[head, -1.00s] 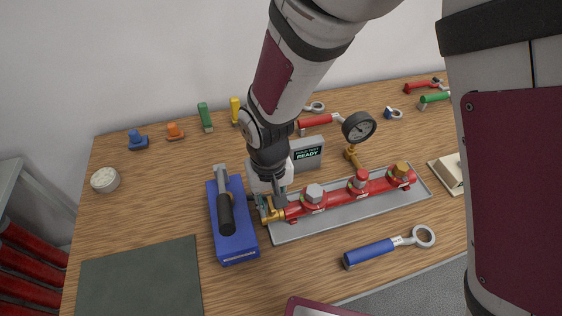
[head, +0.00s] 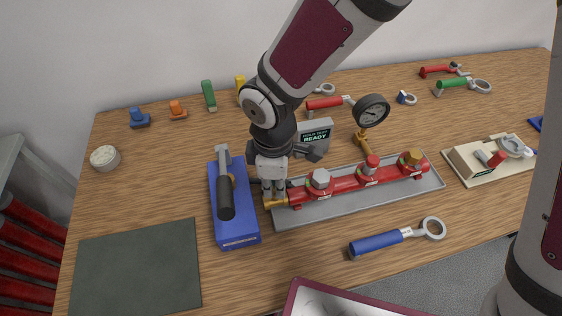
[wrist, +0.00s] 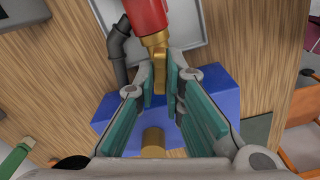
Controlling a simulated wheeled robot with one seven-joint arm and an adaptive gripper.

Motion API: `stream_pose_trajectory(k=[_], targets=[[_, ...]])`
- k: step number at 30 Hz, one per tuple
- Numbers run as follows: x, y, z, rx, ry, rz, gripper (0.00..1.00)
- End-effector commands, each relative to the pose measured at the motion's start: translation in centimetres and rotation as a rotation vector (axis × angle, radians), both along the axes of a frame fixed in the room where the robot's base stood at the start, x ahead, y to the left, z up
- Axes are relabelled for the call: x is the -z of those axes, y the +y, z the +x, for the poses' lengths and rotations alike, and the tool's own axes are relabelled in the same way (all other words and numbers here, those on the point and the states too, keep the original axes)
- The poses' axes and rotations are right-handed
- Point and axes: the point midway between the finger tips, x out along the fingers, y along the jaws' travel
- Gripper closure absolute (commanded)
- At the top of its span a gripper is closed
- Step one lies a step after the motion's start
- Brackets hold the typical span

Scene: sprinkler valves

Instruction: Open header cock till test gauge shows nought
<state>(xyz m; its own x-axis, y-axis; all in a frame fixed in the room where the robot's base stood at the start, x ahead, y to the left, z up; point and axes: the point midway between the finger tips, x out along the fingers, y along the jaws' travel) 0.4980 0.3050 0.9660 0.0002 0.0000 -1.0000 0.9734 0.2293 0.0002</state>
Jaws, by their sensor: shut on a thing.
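The red header pipe (head: 345,183) lies along a grey tray, with a brass cock (head: 277,203) at its left end. The cock's brass part (wrist: 160,68) shows between my fingertips in the wrist view. My gripper (head: 273,192) points down at that end and is shut on the brass cock; the wrist view shows its green-padded fingers (wrist: 161,88) on either side. The round test gauge (head: 372,110) stands on a brass stem behind the header; its reading is too small to tell. The fingers partly hide the cock in the head view.
A small display (head: 315,134) reading READY is behind the header. A blue-handled ring wrench (head: 385,241) lies in front. The left tabletop has free room around a dark mat (head: 135,270).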

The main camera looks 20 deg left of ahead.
Motion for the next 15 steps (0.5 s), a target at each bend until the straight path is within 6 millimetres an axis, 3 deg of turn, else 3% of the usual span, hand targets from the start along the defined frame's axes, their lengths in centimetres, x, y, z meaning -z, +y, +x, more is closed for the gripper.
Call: stream_pose_trajectory(k=[4, 5, 7, 15], targets=[[-0.03, -0.05, 0.05, -0.271, 0.000, 0.002, 1.00], [-0.03, 0.01, 0.01, -0.280, 0.000, 0.001, 0.86], [-0.01, 0.02, 0.04, -0.272, -0.001, 0.000, 0.72], [-0.05, 0.01, 0.02, -0.268, 0.000, 0.000, 0.72]])
